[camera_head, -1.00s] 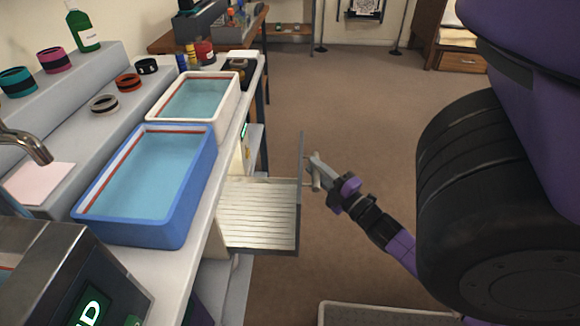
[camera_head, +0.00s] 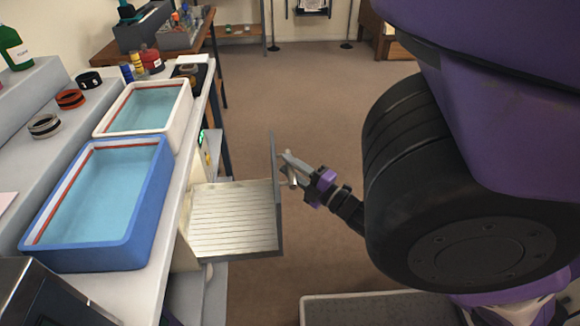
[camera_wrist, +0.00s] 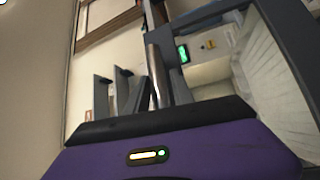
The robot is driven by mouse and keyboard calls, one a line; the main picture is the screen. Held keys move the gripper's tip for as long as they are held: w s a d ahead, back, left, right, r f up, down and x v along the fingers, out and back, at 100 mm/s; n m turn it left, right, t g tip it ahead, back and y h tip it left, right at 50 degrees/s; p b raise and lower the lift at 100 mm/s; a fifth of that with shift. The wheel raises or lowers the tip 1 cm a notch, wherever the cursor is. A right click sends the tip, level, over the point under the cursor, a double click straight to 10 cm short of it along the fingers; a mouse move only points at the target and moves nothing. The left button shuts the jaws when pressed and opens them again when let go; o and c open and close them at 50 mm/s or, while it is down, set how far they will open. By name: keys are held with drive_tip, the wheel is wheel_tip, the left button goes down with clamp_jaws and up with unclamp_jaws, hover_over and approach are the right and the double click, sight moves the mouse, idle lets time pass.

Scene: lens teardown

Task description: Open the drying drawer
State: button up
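The drying drawer (camera_head: 235,222) is pulled out from the cabinet below the counter. Its ribbed, pale floor shows bare in the head view, and its grey front panel (camera_head: 275,195) faces right. My gripper (camera_head: 290,168) is at the outer side of that panel, around the handle. In the wrist view, the metal handle bar (camera_wrist: 154,75) stands between my dark grey fingers, and my gripper (camera_wrist: 145,92) appears closed on it. The contact is partly hidden. The drawer's pale inside (camera_wrist: 262,75) shows at the right of the wrist view.
A blue tray (camera_head: 150,210) and a white tray (camera_head: 185,108) of liquid stand on the counter (camera_head: 135,292) above the drawer. A pale, low-edged container (camera_head: 345,296) is at the bottom. The brown floor (camera_head: 300,90) right of the drawer is clear.

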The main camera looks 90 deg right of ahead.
drive_tip(key=shift+s, duration=0.1)
drive_tip(key=v, duration=0.7)
drive_tip(key=shift+s+a, duration=0.2)
drive_tip(key=shift+a, duration=0.1)
drive_tip(key=shift+s+f, duration=0.1)
